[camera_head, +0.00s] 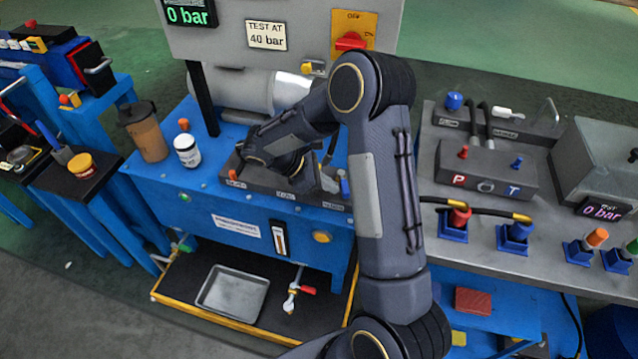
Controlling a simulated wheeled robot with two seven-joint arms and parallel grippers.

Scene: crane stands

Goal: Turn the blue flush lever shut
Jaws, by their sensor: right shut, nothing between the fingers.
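A small blue handle (345,187) stands at the right end of a dark valve block (262,185) on the blue bench, close beside my right arm. It looks like the flush lever, but the labels are too small to read and I cannot tell its turn position. My right arm reaches over the bench from the right. My right gripper (246,152) is shut and empty over the left part of the block, left of the blue handle. My wrist hides much of the block's back. My left gripper is not in view.
An orange handle (233,175) is at the block's left. A brown cup (147,135) and a white jar (187,151) stand further left. A grey panel (285,30) with a red switch (351,41) rises behind. A red-handled tap (305,289) hangs below beside a metal tray (233,292).

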